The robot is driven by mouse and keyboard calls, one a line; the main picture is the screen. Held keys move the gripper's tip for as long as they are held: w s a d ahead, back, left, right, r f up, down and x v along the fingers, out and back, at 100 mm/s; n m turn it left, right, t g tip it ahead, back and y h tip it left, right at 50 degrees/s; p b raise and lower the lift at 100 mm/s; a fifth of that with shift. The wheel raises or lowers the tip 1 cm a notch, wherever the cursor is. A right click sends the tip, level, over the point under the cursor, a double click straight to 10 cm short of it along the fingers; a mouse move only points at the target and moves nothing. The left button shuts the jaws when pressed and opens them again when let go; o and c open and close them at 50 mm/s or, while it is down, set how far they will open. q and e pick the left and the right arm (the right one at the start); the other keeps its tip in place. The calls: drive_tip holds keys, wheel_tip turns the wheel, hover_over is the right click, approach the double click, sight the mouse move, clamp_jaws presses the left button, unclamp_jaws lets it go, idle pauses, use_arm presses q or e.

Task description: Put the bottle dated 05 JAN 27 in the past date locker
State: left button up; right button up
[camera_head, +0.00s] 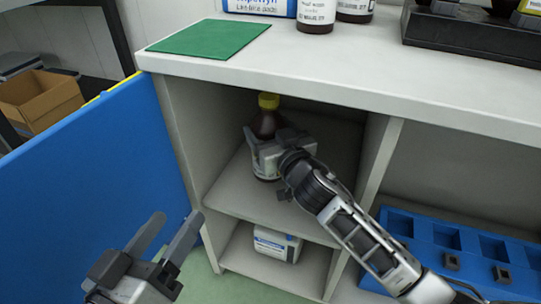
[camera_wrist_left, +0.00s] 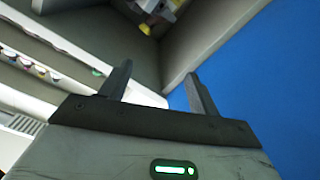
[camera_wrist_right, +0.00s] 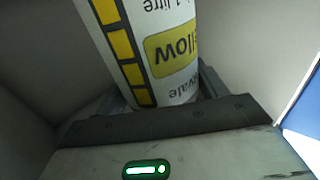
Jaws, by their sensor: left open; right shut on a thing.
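A brown bottle with a yellow cap (camera_head: 268,101) is upright inside the upper compartment of the open locker (camera_head: 226,190) under the counter. My right gripper (camera_head: 268,150) is shut around its body. In the right wrist view the bottle's white and yellow label (camera_wrist_right: 165,50) shows upside down with "1 litre" and "yellow"; no date is readable. I cannot tell whether its base touches the shelf. The locker's blue door (camera_head: 95,190) stands open at left. My left gripper (camera_head: 176,224) is open and empty, low in front of the door.
On the counter are a green mat (camera_head: 208,39), brown bottles (camera_head: 315,14) at the back and a dark tray (camera_head: 465,35) at right. A white container (camera_head: 276,243) stands in the lower compartment. A blue rack (camera_head: 455,245) lies in the right bay. A cardboard box (camera_head: 38,98) is far left.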

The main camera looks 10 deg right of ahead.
wheel_tip(320, 180, down, 4)
drive_tip(key=b, duration=0.2)
drive_tip(key=shift+f+b, duration=0.15)
drive_tip(key=shift+b, duration=0.15)
use_arm(q)
drive_tip(key=r+m+t, duration=0.1)
drive_tip(key=w+r+m+t+h, duration=0.1)
drive_tip(key=r, duration=0.1)
drive_tip(key=r+m+t, duration=0.1)
drive_tip(key=r, duration=0.1)
drive_tip(key=shift+w+a+m+h, duration=0.3)
drive_tip(key=shift+w+a+m, duration=0.05)
drive_tip(key=shift+w+m, duration=0.05)
drive_tip(key=shift+r, duration=0.15)
use_arm(e)
drive_tip(key=shift+f, duration=0.1)
drive_tip(key=o, duration=1.4)
use_arm(q)
drive_tip(key=shift+r, duration=0.1)
